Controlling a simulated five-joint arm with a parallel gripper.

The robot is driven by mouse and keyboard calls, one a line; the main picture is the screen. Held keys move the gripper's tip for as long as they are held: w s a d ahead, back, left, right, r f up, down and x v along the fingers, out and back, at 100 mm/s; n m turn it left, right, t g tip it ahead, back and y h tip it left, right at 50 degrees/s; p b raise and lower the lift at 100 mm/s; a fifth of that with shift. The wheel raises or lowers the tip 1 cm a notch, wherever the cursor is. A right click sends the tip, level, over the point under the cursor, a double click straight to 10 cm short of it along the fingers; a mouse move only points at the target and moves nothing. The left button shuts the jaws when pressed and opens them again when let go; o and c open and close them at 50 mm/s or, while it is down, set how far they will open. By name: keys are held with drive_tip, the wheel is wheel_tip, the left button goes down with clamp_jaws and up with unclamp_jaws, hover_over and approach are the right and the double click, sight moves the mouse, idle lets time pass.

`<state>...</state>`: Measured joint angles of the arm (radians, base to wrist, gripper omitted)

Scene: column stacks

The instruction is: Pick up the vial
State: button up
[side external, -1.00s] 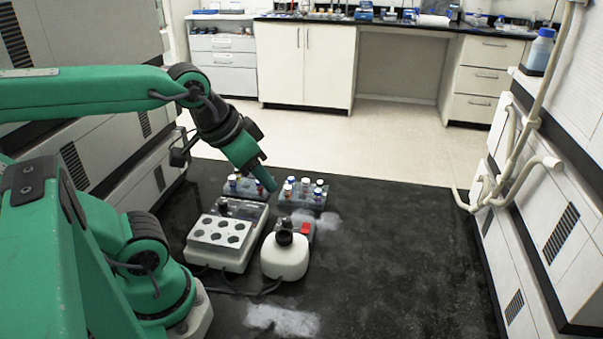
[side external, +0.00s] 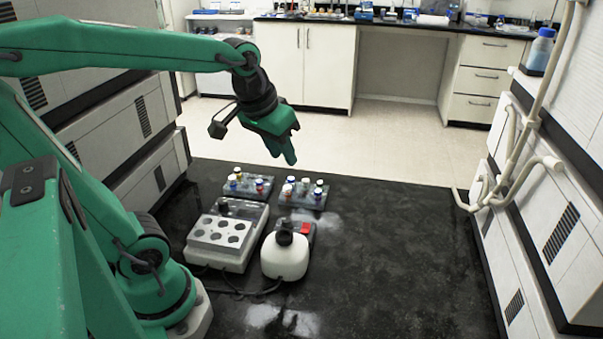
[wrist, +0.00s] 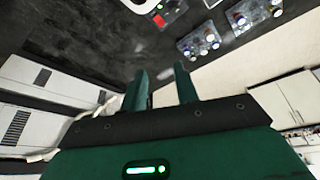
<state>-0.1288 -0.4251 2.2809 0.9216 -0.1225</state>
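Several small vials with coloured and white caps stand in two low racks. One is the left rack (side external: 247,192) and the other the right rack (side external: 303,203) in the side view. Both also show at the top of the wrist view, as one rack (wrist: 198,50) and another rack (wrist: 240,22). Which vial is meant cannot be told. My gripper (side external: 289,157) hangs in the air above and behind the right rack, apart from all vials. In the wrist view its fingers (wrist: 161,72) stand apart with nothing between them.
A block heater with round wells (side external: 221,235) and a white bottle with a black cap (side external: 285,258) stand in front of the racks. The black bench (side external: 400,260) is clear to the right. Walls of cabinets flank it on both sides.

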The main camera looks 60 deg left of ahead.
drive_tip(key=w+a+f+n+g, duration=0.2)
drive_tip(key=w+a+f+n, duration=0.2)
drive_tip(key=w+a, duration=0.5)
drive_tip(key=n+g, duration=0.2)
drive_tip(key=n, duration=0.2)
hover_over(291, 178)
drive_tip(key=shift+h, duration=0.3)
drive_tip(key=f, duration=1)
drive_tip(key=shift+w+d+f, duration=0.1)
drive_tip(key=shift+d, duration=0.15)
drive_tip(key=shift+a+f, duration=0.3)
drive_tip(key=shift+f, duration=1.35)
drive_tip(key=shift+f, duration=0.1)
drive_tip(key=shift+d+f, duration=0.2)
drive_tip(key=shift+f, duration=2.35)
clamp_jaws()
